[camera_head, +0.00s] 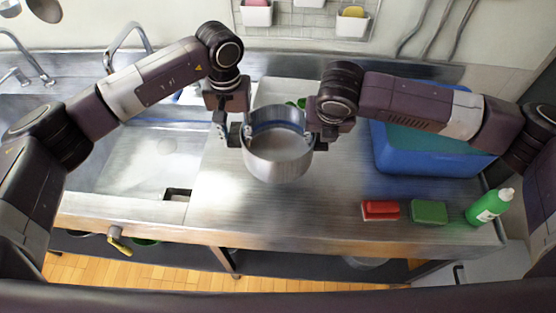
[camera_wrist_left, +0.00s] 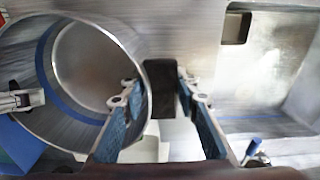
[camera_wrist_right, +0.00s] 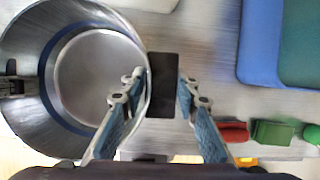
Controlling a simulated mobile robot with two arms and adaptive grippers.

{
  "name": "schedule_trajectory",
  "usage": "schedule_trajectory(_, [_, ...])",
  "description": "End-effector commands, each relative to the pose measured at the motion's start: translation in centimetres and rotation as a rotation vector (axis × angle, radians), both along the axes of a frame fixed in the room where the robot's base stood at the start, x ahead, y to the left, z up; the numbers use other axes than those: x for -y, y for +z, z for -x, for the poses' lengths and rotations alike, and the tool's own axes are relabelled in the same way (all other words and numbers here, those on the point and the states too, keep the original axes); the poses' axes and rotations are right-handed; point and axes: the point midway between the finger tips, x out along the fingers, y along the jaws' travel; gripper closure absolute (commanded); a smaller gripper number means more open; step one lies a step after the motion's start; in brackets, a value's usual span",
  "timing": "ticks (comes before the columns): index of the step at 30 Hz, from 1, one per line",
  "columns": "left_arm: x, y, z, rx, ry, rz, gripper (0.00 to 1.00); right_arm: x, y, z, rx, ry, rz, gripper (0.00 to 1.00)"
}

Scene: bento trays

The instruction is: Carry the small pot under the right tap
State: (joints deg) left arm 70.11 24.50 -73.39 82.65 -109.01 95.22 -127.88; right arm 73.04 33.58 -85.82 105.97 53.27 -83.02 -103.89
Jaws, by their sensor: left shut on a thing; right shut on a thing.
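The small pot (camera_head: 280,162) is a steel pot with a blue band inside, held upright between my two grippers in the middle of the head view. My left gripper (camera_head: 233,138) is shut on its left black handle (camera_wrist_left: 160,88). My right gripper (camera_head: 316,138) is shut on its right black handle (camera_wrist_right: 162,85). The pot looks empty in the left wrist view (camera_wrist_left: 100,65) and right wrist view (camera_wrist_right: 100,75). The right tap (camera_head: 128,38) is a curved steel spout behind the sink, left of the pot and partly hidden by my left arm.
The sink basin (camera_head: 120,165) is left of the pot. A blue tub (camera_head: 400,165) stands right, with a red sponge (camera_head: 380,210), a green sponge (camera_head: 429,211) and a green bottle (camera_head: 490,206) in front. The counter (camera_head: 300,215) before the pot is clear. Another tap (camera_head: 30,55) is far left.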

Motion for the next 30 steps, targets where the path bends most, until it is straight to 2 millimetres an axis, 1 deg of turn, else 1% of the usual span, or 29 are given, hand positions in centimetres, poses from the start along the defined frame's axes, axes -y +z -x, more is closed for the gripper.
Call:
schedule_trajectory(1, [-0.2, -0.1, 0.1, -0.004, -0.001, -0.006, 1.0, 0.3, 0.1, -0.2, 0.005, -0.007, 0.005, 1.0])
schedule_trajectory(13, [-0.2, -0.1, 0.1, -0.005, -0.001, -0.007, 1.0, 0.3, 0.1, -0.3, 0.006, -0.008, 0.004, 1.0])
schedule_trajectory(17, [-0.3, -0.5, 0.1, -0.005, -0.001, -0.007, 1.0, 0.4, -0.3, -0.3, 0.006, -0.009, 0.005, 1.0])
schedule_trajectory(20, [-0.3, -1.4, 0.1, -0.006, -0.001, -0.007, 1.0, 0.4, -1.1, -0.3, 0.006, -0.009, 0.005, 1.0])
schedule_trajectory(30, [-0.3, -6.1, 0.2, -0.006, -0.001, -0.008, 1.0, 0.4, -5.8, -0.3, 0.007, -0.01, 0.005, 1.0])
